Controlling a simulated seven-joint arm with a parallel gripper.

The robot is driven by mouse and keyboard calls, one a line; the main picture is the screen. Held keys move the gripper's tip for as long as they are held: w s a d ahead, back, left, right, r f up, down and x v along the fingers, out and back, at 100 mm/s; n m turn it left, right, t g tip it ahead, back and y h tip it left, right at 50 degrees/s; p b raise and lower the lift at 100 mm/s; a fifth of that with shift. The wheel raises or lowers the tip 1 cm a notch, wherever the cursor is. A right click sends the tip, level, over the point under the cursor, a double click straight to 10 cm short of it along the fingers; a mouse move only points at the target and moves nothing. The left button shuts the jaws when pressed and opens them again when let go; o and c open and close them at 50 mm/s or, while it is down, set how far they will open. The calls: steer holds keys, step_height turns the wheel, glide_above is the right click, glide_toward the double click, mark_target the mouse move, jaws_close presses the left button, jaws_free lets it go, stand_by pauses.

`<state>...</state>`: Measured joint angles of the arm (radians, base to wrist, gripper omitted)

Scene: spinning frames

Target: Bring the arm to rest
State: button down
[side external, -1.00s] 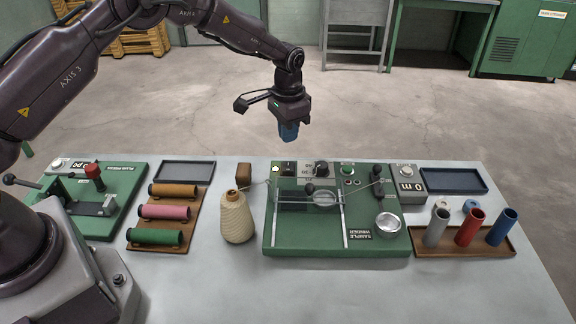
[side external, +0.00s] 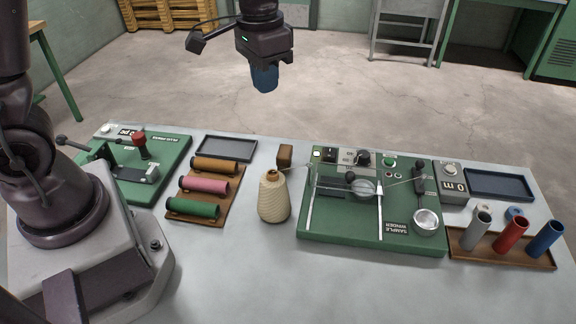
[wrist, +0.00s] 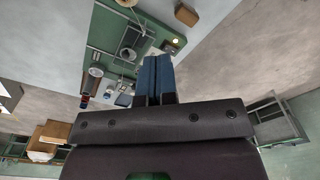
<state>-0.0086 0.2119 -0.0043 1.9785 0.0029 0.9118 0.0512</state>
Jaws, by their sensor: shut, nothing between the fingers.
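My gripper (side external: 265,78) hangs in the air above and behind the bench, pointing down, clear of everything. Its blue fingers are shut with nothing between them. The wrist view shows the same blue fingers (wrist: 158,72) side by side, with the green sample winder (wrist: 105,40) far below. My arm's upper links are partly cut off by the top edge of the side view.
The bench (side external: 330,285) holds a green press (side external: 140,165), a rack of coloured rolls (side external: 215,212), a cone of yarn (side external: 273,198), the sample winder (side external: 370,235) and a tray of upright tubes (side external: 500,260). Open floor lies behind the bench.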

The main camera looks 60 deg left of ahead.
steer(key=s+r+t, duration=0.2)
steer(key=s+r, duration=0.2)
steer(key=s, duration=0.4)
steer(key=s+r+t, duration=0.3)
steer(key=s+r, duration=0.2)
steer(key=s, duration=0.3)
steer(key=shift+r+n, duration=0.25)
steer(key=shift+n, duration=0.05)
steer(key=shift+d, duration=0.1)
